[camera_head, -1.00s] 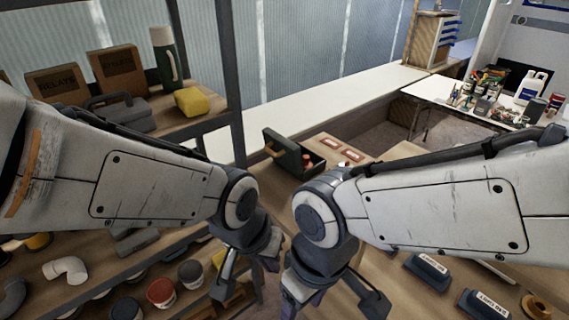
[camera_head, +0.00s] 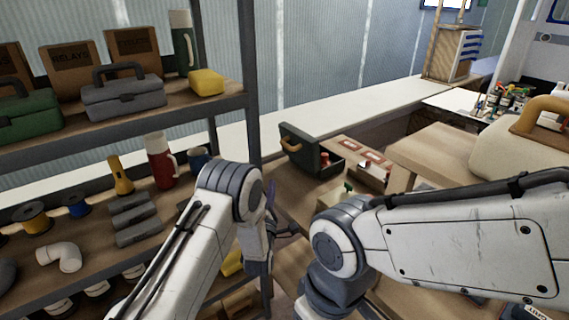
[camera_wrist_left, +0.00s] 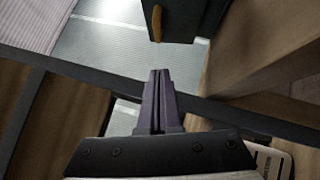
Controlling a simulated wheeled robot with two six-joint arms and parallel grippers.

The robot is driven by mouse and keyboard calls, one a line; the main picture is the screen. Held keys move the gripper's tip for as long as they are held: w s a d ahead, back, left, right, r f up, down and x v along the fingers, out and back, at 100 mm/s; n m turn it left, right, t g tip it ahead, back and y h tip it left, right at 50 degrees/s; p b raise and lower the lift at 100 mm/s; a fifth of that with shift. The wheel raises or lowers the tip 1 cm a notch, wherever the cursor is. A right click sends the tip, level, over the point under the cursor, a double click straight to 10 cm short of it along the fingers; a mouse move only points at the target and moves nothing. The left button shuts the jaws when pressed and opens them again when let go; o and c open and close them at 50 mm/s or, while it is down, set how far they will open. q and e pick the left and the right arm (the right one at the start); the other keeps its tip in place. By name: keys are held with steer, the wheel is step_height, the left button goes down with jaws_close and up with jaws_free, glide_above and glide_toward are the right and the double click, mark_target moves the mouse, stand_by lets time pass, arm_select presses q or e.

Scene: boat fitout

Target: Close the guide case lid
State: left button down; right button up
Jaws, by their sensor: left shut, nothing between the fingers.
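The guide case (camera_head: 328,170) is a dark green box on the wooden counter in the middle of the head view. Its lid (camera_head: 299,150) stands open on the left side, with a tan handle on its outer face; red items show inside. In the left wrist view the dark lid (camera_wrist_left: 205,12) and its tan handle (camera_wrist_left: 157,24) are at the top, ahead of the fingers. My left gripper (camera_head: 271,190) is shut and empty, below and left of the lid, apart from it. Its fingers also show in the wrist view (camera_wrist_left: 158,75). My right gripper is below the picture's edge.
A shelf rack (camera_head: 130,125) with toolboxes, spools and flasks stands at left; its dark post (camera_head: 250,110) is close to my left arm. A white ledge (camera_head: 350,105) runs behind.

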mark_target(294, 149)
arm_select(q)
steer(key=d+r+p+x, duration=0.1)
steer(key=d+p+x, duration=0.1)
steer(key=x, duration=1)
steer(key=shift+d+p, duration=0.3)
steer(key=shift+p, duration=0.3)
steer(key=shift+r, duration=0.15)
